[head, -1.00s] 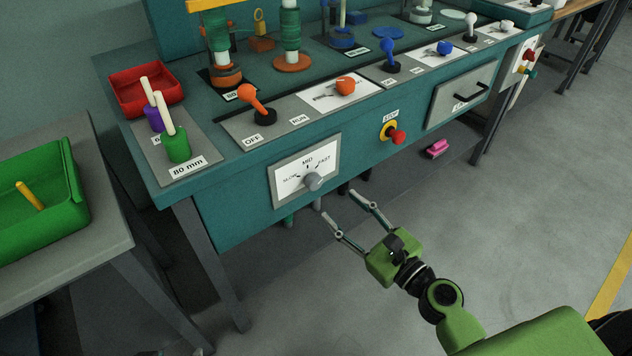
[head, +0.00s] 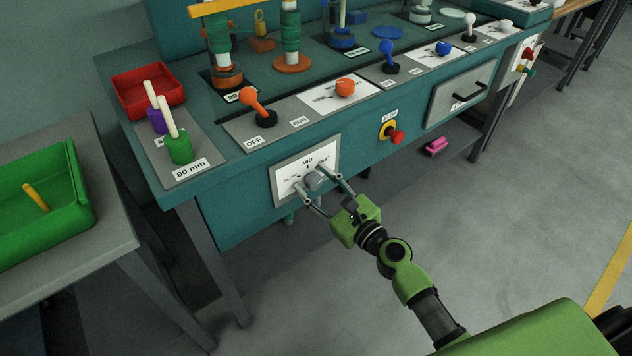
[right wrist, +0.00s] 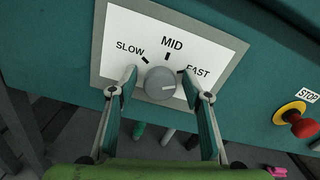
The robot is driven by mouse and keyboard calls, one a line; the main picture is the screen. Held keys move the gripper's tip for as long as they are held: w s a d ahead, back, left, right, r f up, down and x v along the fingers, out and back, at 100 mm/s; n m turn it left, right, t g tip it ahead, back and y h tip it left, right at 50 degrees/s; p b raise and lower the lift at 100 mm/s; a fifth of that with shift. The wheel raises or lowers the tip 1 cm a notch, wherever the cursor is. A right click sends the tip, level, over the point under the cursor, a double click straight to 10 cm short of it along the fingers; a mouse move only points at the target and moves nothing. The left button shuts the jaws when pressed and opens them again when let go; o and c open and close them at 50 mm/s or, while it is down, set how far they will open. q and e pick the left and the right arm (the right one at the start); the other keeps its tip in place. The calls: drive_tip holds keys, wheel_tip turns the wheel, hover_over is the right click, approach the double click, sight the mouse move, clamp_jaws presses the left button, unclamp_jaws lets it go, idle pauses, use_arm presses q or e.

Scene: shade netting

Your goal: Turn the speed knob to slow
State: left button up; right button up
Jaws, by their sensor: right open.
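The speed knob (head: 316,181) is a grey round knob on a white dial plate (right wrist: 135,28) marked SLOW, MID and FAST, on the teal front of the bench. In the right wrist view, the knob (right wrist: 160,83) has a pale line pointing right, on the FAST side. My right gripper (head: 310,176) is open, with one finger on each side of the knob. In the right wrist view, the gripper (right wrist: 160,71) shows small gaps beside the knob, though contact is hard to judge. My left gripper is not in view.
A red stop button (head: 397,137) on a yellow ring and a drawer (head: 440,105) are to the right on the same front. Above are an orange lever (head: 252,99) and an orange knob (head: 345,87). A green bin (head: 75,208) stands at left. The floor at right is clear.

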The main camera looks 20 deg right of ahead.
drive_tip(key=c, duration=1.1)
